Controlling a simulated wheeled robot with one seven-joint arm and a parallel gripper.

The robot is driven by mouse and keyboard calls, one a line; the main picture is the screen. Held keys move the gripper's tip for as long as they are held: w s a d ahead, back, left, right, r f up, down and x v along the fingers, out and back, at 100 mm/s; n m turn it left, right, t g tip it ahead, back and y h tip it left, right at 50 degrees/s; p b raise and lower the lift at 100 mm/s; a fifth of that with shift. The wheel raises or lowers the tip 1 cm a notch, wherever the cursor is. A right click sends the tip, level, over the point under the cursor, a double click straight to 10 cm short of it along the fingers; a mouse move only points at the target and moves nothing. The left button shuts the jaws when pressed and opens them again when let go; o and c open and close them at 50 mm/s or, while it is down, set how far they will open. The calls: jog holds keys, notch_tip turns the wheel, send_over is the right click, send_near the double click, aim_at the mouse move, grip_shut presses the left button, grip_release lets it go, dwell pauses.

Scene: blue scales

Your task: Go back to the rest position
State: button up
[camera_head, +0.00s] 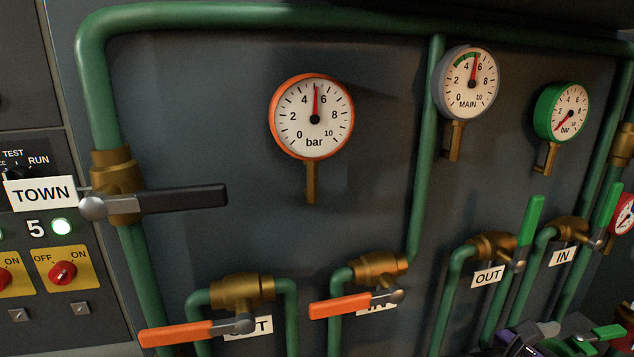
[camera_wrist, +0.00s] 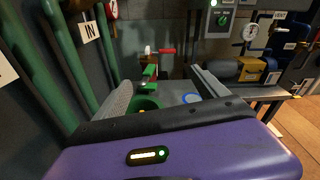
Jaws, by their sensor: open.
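My gripper (camera_wrist: 162,77) shows in the wrist view, its two grey fingers spread wide apart with nothing held between them. Its purple housing with a lit bar fills the bottom of that view. In the head view only a small purple and grey part of my arm shows at the bottom right edge, beside a green handle (camera_head: 608,332). In the wrist view a green lever (camera_wrist: 150,74) and a red handle (camera_wrist: 166,50) lie beyond the fingers. I cannot tell how far they are.
The panel carries an orange gauge (camera_head: 314,117), a MAIN gauge (camera_head: 468,83) and a green gauge (camera_head: 563,112). A black TOWN lever (camera_head: 180,199), orange levers (camera_head: 175,334) and upright green levers (camera_head: 531,220) stick out. Green pipes (camera_wrist: 60,65) run close on the wrist view's left.

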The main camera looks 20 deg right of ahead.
jog(key=s+a+r+n+t+h, duration=0.4)
jog(key=s+r+n+t+h, duration=0.2)
jog(key=n, duration=0.5)
jog(key=s+a+n+t+y, duration=0.1)
jog(key=a+n+t+y, duration=0.75)
jog(key=n+t, duration=0.85)
jog(key=s+a+f+n+g+y, duration=0.3)
jog(key=s+a+f+n+y, duration=0.3)
jog(key=n, duration=0.6)
jog(key=s+a+f+n+g+y, duration=0.4)
jog(key=s+a+f+n+y, duration=0.2)
jog(key=a+f+n+y, duration=0.2)
jog(key=a+f+n, duration=0.2)
jog(key=a+n, duration=0.2)
jog(key=shift+s+a+f+n, duration=0.15)
jog(key=shift+s+f+n, duration=0.05)
jog(key=shift+s+n, duration=0.15)
